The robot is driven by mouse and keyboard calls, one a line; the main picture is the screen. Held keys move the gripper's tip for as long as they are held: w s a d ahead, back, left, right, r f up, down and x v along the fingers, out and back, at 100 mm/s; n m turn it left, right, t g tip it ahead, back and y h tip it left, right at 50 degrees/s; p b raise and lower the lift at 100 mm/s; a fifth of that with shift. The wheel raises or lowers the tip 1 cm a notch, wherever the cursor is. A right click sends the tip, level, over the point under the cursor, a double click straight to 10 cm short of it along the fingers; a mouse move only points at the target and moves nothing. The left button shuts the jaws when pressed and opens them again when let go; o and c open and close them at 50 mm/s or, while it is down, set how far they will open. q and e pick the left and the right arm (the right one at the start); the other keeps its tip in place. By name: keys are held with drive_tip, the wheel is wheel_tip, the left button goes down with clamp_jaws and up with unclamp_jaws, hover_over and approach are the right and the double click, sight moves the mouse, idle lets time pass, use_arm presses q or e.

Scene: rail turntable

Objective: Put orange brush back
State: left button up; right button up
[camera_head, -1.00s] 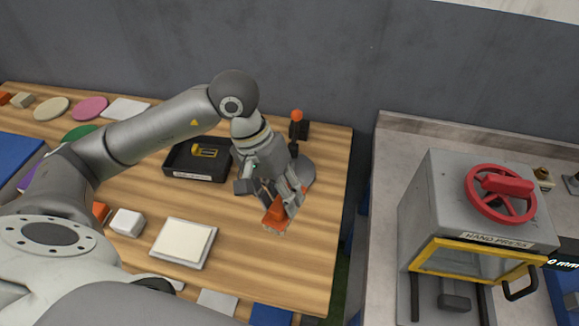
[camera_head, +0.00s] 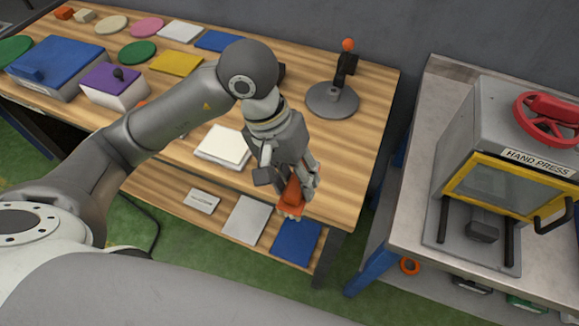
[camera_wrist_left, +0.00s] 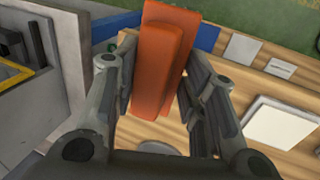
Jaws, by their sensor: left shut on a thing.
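The orange brush (camera_head: 292,194) is in my left gripper (camera_head: 287,181), whose fingers are shut on its body. In the head view it hangs over the front right edge of the wooden table (camera_head: 350,165), with pale bristles at its lower end. In the left wrist view the brush (camera_wrist_left: 162,65) fills the gap between the two fingers of my left gripper (camera_wrist_left: 155,95), and its bristles cannot be seen. My right gripper does not show.
A round grey stand (camera_head: 333,99) with an orange knob is at the table's back right. A white-topped block (camera_head: 224,145) lies left of the gripper. A lower shelf holds a blue panel (camera_head: 296,243). The hand press (camera_head: 500,160) stands on a bench to the right, across a gap.

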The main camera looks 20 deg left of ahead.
use_arm(q)
drive_tip(key=w+a+f+p, duration=0.1)
drive_tip(key=w+f, duration=0.1)
drive_tip(key=w, duration=0.1)
drive_tip(key=w+a+f+p, duration=0.1)
drive_tip(key=w+f, duration=0.2)
drive_tip(key=w+a+f+p, duration=0.1)
drive_tip(key=w+f, duration=0.2)
drive_tip(key=w, duration=0.1)
drive_tip(key=shift+a+f, duration=0.1)
drive_tip(key=shift+a, duration=0.1)
drive_tip(key=shift+f+p, duration=0.35)
drive_tip(key=shift+p, duration=0.25)
drive_tip(key=shift+f+p, duration=0.5)
drive_tip(key=shift+f, duration=0.7)
drive_tip(key=shift+f, duration=0.1)
drive_tip(key=shift+f, duration=0.1)
drive_tip(key=o, duration=1.3)
